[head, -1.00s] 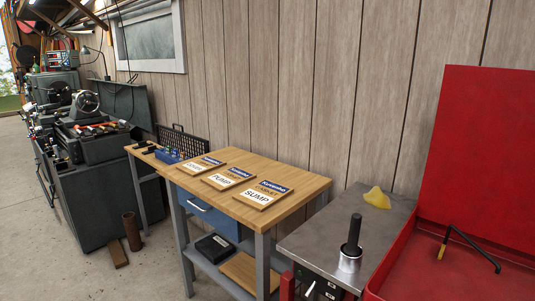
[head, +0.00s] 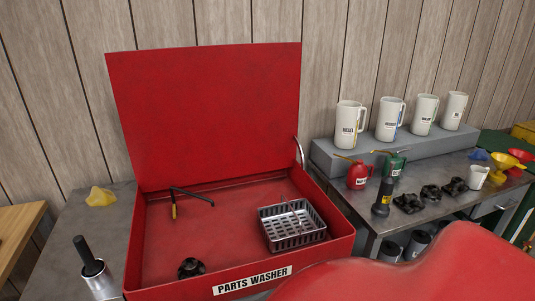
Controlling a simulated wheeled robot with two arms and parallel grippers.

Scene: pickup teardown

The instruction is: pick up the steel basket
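The steel basket (head: 291,224) is a grey slotted basket with a thin raised handle. It sits inside the red parts washer (head: 180,240), on the right side of its tub. The washer's red lid (head: 210,110) stands open behind the tub. The basket looks empty. Neither of my grippers shows in the head view.
A dark part (head: 190,267) and a brush with a black bent tube (head: 188,196) lie in the tub. A large red curved surface (head: 420,272) fills the lower right. The right bench (head: 350,208) holds jugs, oil cans and dark parts. A steel cup (head: 99,283) stands at left.

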